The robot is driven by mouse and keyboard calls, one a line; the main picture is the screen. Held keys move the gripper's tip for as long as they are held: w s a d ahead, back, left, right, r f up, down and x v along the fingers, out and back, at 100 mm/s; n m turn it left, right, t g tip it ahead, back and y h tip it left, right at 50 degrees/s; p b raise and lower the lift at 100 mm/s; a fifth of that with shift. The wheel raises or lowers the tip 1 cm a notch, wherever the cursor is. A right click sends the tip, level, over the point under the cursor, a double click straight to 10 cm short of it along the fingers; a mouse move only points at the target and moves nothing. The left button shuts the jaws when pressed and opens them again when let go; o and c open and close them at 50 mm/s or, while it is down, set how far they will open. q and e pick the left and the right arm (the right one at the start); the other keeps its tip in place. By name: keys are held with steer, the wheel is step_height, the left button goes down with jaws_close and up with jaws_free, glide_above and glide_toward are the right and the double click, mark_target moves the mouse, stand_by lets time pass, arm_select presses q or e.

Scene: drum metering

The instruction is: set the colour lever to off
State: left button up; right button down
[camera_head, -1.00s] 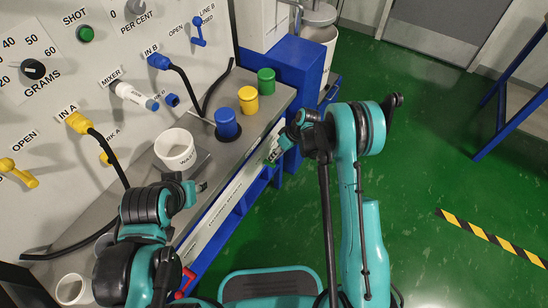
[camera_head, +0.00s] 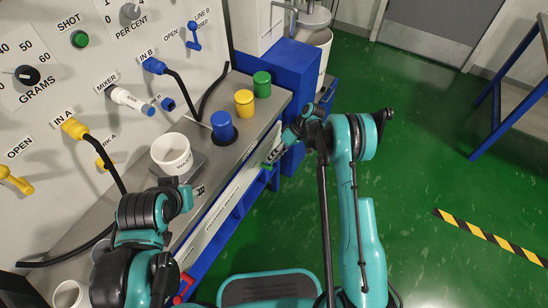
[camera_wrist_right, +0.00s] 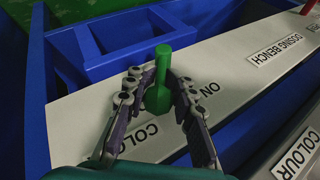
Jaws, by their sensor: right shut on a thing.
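The green colour lever (camera_wrist_right: 162,78) stands out from the pale front strip of the bench in the right wrist view, its handle pointing to the top of the picture. An ON label (camera_wrist_right: 208,88) is to its right and a partly hidden COLOUR label (camera_wrist_right: 145,133) below it. My right gripper (camera_wrist_right: 158,90) has its fingers on both sides of the lever and is shut on it. In the head view the right gripper (camera_head: 274,156) is at the bench front. My left gripper (camera_head: 200,190) is over the bench near the white cup; its jaws are too small to read.
A white cup (camera_head: 172,155) stands on the bench top (camera_head: 205,150). Blue (camera_head: 223,127), yellow (camera_head: 244,103) and green (camera_head: 262,84) capped cylinders line the bench top behind. A panel (camera_head: 60,100) with hoses and knobs rises at left.

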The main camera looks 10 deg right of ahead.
steer(key=c, duration=1.6)
jaws_free()
steer(key=shift+a, duration=0.1)
steer(key=v, duration=1.2)
steer(key=shift+w, duration=0.1)
